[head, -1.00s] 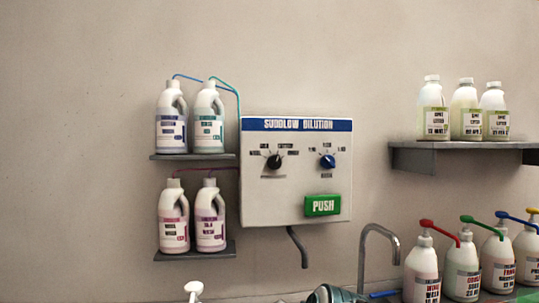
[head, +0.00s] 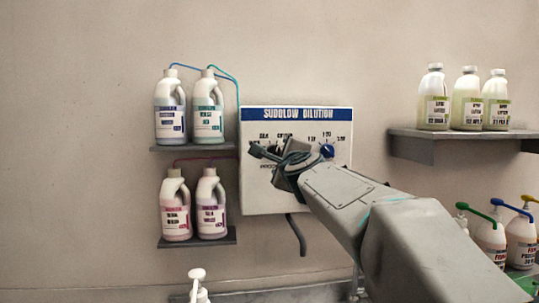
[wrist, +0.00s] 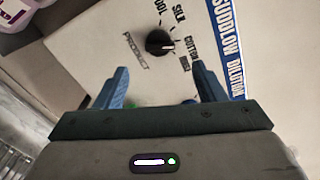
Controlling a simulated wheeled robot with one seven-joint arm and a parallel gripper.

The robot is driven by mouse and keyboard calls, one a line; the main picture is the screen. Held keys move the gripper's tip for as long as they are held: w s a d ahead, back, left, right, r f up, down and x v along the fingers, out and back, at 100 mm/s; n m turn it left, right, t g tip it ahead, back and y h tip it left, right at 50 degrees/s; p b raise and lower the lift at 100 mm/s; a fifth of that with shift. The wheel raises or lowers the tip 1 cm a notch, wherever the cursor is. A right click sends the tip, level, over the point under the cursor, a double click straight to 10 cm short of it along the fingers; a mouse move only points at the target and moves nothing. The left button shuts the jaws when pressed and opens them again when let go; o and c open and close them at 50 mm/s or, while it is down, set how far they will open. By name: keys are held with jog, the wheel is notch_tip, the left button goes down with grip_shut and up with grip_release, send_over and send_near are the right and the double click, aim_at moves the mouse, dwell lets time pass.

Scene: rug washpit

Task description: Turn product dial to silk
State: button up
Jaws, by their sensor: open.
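The product dial (wrist: 159,42) is a round black knob with a white pointer mark on the white dispenser panel (wrist: 85,40). In the wrist view, its mark points right, towards the COTTON label (wrist: 191,48). The SILK label (wrist: 179,15) is above and right of the knob, with PRODUCT (wrist: 135,50) to its left. My gripper (wrist: 160,68) is open and empty, its two blue fingers apart on either side below the knob, not seen touching it. In the head view, my gripper (head: 262,161) is in front of the panel's left half and mostly hides the dial.
A second, blue dial (head: 327,150) is on the panel's right. My arm hides the green PUSH button. White bottles stand on two small shelves (head: 195,147) left of the panel. Another shelf (head: 430,134) with bottles is at the right. A drain pipe (head: 297,235) hangs below the panel.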

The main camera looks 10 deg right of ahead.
aim_at(275, 153)
jog(key=w+p, duration=0.1)
jog(key=w, duration=0.6)
jog(key=shift+w, duration=0.35)
